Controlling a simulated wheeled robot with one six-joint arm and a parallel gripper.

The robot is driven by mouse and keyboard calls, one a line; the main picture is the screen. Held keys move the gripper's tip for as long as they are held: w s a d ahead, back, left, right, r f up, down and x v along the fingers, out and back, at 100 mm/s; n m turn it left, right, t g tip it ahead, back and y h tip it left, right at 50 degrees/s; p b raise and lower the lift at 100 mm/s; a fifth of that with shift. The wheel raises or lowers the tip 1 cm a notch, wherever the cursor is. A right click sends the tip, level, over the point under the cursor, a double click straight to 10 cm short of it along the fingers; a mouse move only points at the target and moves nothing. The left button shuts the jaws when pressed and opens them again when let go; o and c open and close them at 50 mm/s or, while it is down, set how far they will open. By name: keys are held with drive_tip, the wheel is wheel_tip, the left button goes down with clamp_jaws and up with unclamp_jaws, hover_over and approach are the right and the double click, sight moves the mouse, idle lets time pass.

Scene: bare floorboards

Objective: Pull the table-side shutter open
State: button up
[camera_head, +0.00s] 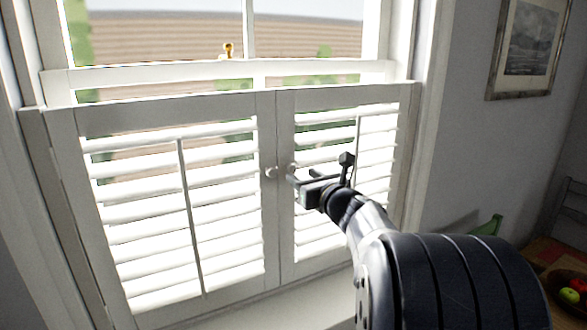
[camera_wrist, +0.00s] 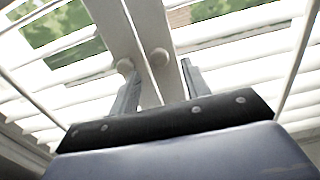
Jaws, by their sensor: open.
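The table-side shutter (camera_head: 287,232) is the right white louvred panel, beside the table; it stands closed against the left shutter (camera_head: 268,232). Its round white knob (camera_head: 292,169) sits on its inner stile, and also shows in the wrist view (camera_wrist: 159,57). The left shutter's knob (camera_head: 270,172) is close beside it, and shows by my left fingertip in the wrist view (camera_wrist: 125,66). My gripper (camera_head: 302,177) is open in front of the right shutter. In the wrist view my gripper (camera_wrist: 158,75) has the right knob between its fingers in the picture; I cannot tell the depth.
A wooden table (camera_head: 544,258) with a fruit bowl (camera_head: 560,284) and a green object (camera_head: 487,226) stands at the lower right. A chair (camera_head: 569,205) is behind it. A framed picture (camera_head: 527,45) hangs on the right wall. A pale sill (camera_head: 300,300) lies below the shutters.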

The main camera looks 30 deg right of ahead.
sight(293, 169)
drive_tip(key=shift+w+a+p, duration=0.15)
drive_tip(key=shift+w+p, duration=0.2)
drive_tip(key=shift+w, duration=1.85)
drive_tip(key=shift+r, duration=0.1)
drive_tip(key=shift+s, duration=0.1)
clamp_jaws()
